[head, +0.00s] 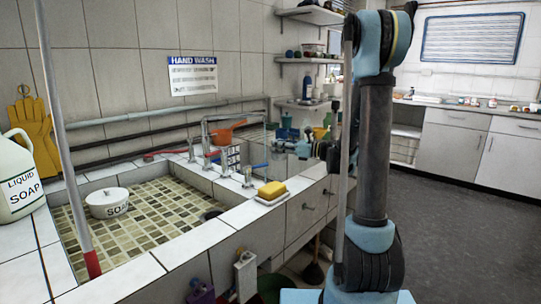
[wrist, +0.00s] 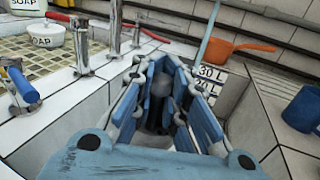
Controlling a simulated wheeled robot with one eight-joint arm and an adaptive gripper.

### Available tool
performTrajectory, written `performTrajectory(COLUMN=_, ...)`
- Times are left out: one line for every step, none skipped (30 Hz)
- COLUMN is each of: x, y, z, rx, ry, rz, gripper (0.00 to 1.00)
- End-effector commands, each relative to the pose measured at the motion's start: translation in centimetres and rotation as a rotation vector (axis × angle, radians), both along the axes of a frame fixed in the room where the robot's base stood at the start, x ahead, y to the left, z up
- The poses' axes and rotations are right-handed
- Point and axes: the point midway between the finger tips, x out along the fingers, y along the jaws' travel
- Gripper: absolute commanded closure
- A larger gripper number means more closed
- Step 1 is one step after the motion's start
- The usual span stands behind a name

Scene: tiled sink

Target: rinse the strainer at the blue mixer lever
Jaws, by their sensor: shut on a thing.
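The blue mixer lever (wrist: 22,84) is on a chrome fitting at the left of the wrist view. It also shows in the head view (head: 261,166) on the tiled ledge. My gripper (wrist: 167,112) points over a tiled basin, apart from the lever and to its right. It is shut on a dark grey thing (wrist: 166,88), mostly hidden between the blue fingers; I cannot tell if it is the strainer. An orange long-handled pan-like vessel (wrist: 233,48), also in the head view (head: 222,137), is beyond the fingers and apart from them. I make out no strainer mesh.
The red lever (head: 165,154) and chrome taps (wrist: 82,45) stand along the ledge. A yellow sponge (head: 271,189) lies at the front corner. A white soap pot (head: 105,205) sits in the left basin. A blue cup (wrist: 300,108) is at the right of the wrist view.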

Motion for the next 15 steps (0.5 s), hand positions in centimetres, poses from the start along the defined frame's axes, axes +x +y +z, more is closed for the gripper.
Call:
performTrajectory(x=-0.3, y=-0.1, z=0.3, rx=0.000, ry=0.000, rz=0.000, gripper=1.00)
performTrajectory(x=-0.5, y=-0.2, z=0.4, rx=0.000, ry=0.000, rz=0.000, gripper=1.00)
performTrajectory(x=-0.8, y=-0.3, z=0.6, rx=0.000, ry=0.000, rz=0.000, gripper=1.00)
performTrajectory(x=-1.0, y=-0.3, z=0.8, rx=0.000, ry=0.000, rz=-0.001, gripper=1.00)
performTrajectory(x=-1.1, y=-0.4, z=0.9, rx=0.000, ry=0.000, rz=-0.001, gripper=1.00)
performTrajectory(x=-1.3, y=-0.5, z=1.1, rx=0.000, ry=0.000, rz=-0.001, gripper=1.00)
performTrajectory(x=-1.5, y=-0.5, z=1.3, rx=0.000, ry=0.000, rz=-0.001, gripper=1.00)
performTrajectory(x=-1.7, y=-0.6, z=1.5, rx=0.000, ry=0.000, rz=-0.001, gripper=1.00)
performTrajectory(x=-1.9, y=-0.7, z=1.6, rx=0.000, ry=0.000, rz=-0.002, gripper=1.00)
performTrajectory(x=-2.1, y=-0.8, z=1.8, rx=0.000, ry=0.000, rz=-0.002, gripper=1.00)
performTrajectory(x=-2.3, y=-0.8, z=1.9, rx=0.000, ry=0.000, rz=-0.002, gripper=1.00)
performTrajectory(x=-2.5, y=-0.9, z=2.1, rx=0.000, ry=0.000, rz=-0.002, gripper=1.00)
performTrajectory(x=-2.7, y=-1.0, z=2.3, rx=0.000, ry=0.000, rz=-0.002, gripper=1.00)
performTrajectory(x=-2.8, y=-1.0, z=2.4, rx=0.000, ry=0.000, rz=-0.002, gripper=1.00)
performTrajectory(x=-3.1, y=-1.1, z=2.6, rx=0.000, ry=0.000, rz=-0.001, gripper=1.00)
